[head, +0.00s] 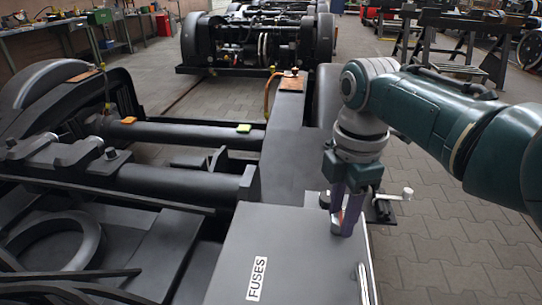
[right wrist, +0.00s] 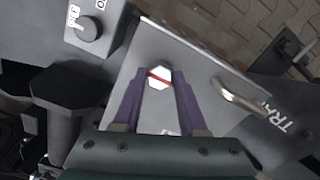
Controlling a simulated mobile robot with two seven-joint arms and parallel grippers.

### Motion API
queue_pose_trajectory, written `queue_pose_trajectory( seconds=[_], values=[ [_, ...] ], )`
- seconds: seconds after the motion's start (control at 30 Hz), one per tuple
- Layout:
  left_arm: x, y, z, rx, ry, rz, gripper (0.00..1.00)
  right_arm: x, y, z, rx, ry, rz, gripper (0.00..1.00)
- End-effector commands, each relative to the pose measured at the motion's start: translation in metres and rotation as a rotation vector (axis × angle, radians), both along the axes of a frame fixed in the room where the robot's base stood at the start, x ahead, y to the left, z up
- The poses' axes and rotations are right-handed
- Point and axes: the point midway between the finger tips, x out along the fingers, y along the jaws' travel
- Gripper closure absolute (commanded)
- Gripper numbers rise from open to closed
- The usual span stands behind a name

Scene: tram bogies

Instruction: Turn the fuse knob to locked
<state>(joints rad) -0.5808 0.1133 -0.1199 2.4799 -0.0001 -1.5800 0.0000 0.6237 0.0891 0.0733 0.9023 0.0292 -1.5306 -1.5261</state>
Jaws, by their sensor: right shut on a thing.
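The grey fuse box (head: 290,250) bears a white FUSES label (head: 257,279) in the head view, and its lid also shows in the right wrist view (right wrist: 205,85). The fuse knob (right wrist: 159,76) is a pale, angular piece with a red line across its top. My right gripper (head: 346,222) points down at the box's right far corner, with its purple fingers on either side of the knob. It is shut on the knob. In the head view the fingers mostly hide the knob. My left gripper is not in view.
A metal handle (right wrist: 240,98) sits near the box's edge.

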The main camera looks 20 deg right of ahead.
Motion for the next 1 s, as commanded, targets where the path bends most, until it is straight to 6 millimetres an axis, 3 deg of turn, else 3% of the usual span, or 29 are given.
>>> queue_pose_trajectory(
  seconds=[0.37,1.0],
  values=[
    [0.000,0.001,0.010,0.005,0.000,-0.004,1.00,0.000,0.000,0.002,-0.001,0.001,-0.106,1.00],
    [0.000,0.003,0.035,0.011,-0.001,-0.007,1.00,0.000,0.000,0.001,-0.004,-0.003,-0.677,1.00]
  ],
)
